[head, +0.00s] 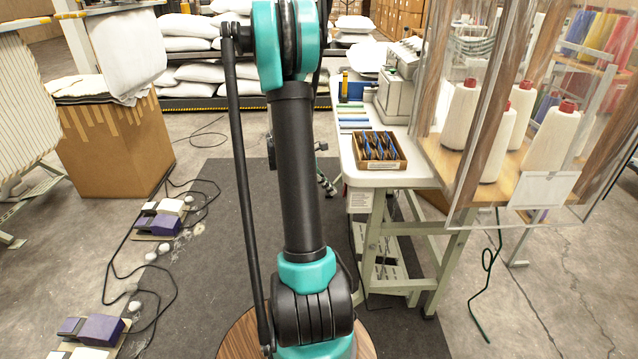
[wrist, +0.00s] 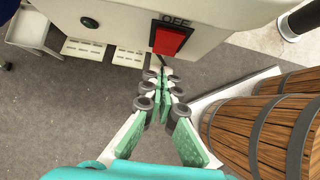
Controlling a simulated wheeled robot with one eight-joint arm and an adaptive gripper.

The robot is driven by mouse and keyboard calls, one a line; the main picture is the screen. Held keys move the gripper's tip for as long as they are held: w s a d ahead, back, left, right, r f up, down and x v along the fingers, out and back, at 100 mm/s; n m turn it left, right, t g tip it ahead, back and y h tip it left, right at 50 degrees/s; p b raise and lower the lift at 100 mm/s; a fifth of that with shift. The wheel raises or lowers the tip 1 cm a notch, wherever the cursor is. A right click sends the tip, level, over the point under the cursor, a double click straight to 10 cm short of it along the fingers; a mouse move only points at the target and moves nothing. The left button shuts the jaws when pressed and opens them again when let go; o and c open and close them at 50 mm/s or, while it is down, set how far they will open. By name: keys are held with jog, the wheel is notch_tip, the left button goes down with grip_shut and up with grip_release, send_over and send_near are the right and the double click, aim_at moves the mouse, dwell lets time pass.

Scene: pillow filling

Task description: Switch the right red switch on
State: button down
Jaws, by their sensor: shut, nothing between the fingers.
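A red switch (wrist: 172,40) in a dark frame sits on a white panel (wrist: 125,18) at the top of the wrist view. The word OFF is printed beside it. Only one red switch shows, so I cannot tell from this view whether it is the right one. My gripper (wrist: 163,76) is shut and empty, its green-padded fingers together. Its tips appear just below the switch in the picture; I cannot tell whether they touch it. In the head view my arm hides the gripper, and no red switch can be made out.
A wooden barrel-like object (wrist: 265,125) stands close to the right of my fingers. A dark round button (wrist: 89,22) is on the panel's left. In the head view, a white table (head: 408,181) carries a brown box (head: 398,166), beside a clear-walled cabinet with thread cones (head: 497,135).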

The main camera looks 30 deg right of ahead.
aim_at(344, 189)
jog(key=shift+s+d+f, duration=0.1)
jog(key=shift+s+d, duration=0.35)
jog(key=shift+d, duration=0.3)
jog(key=shift+s+d+f, duration=0.2)
jog(key=shift+d+f, duration=0.1)
jog(key=shift+f, duration=0.1)
jog(key=shift+r, duration=0.1)
